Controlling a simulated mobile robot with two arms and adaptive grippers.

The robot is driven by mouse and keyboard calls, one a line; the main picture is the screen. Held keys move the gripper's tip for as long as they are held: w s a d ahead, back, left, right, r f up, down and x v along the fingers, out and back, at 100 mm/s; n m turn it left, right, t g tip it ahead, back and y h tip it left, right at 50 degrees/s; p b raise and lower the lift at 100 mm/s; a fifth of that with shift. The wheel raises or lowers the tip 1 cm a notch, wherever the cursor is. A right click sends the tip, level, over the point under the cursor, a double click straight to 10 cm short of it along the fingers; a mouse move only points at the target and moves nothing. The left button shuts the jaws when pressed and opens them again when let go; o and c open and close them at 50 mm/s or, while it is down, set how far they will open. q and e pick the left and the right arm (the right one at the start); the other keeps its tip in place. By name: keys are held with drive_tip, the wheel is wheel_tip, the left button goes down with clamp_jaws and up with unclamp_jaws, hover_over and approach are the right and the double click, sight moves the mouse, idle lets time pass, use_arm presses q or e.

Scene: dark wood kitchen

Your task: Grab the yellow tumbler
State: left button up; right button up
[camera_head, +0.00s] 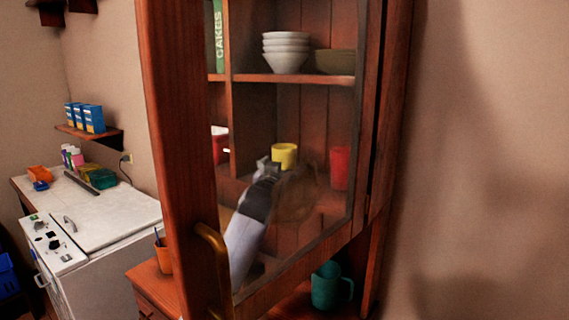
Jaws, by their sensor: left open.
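The yellow tumbler (284,153) stands upright on the lower shelf of the wooden cabinet, near the middle. My left gripper (268,168) reaches up from below, with its open fingertips at the tumbler's lower left. The fingertips overlap the tumbler's lower left edge in the picture, and I cannot tell whether they touch it. The fingers are small and partly blurred. My right gripper is not in view.
A red cup (340,168) stands right of the tumbler, and a red-and-white container (219,145) is at left. Stacked white bowls (285,58) sit on the upper shelf. The cabinet's door frame (172,130) with its handle (213,250) is close in front.

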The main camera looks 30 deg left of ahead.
use_arm(q)
drive_tip(key=shift+w+a, duration=0.1)
drive_tip(key=shift+w, duration=0.2)
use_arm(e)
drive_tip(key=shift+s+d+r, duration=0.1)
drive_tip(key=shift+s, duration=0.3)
use_arm(q)
drive_tip(key=c, duration=1.3)
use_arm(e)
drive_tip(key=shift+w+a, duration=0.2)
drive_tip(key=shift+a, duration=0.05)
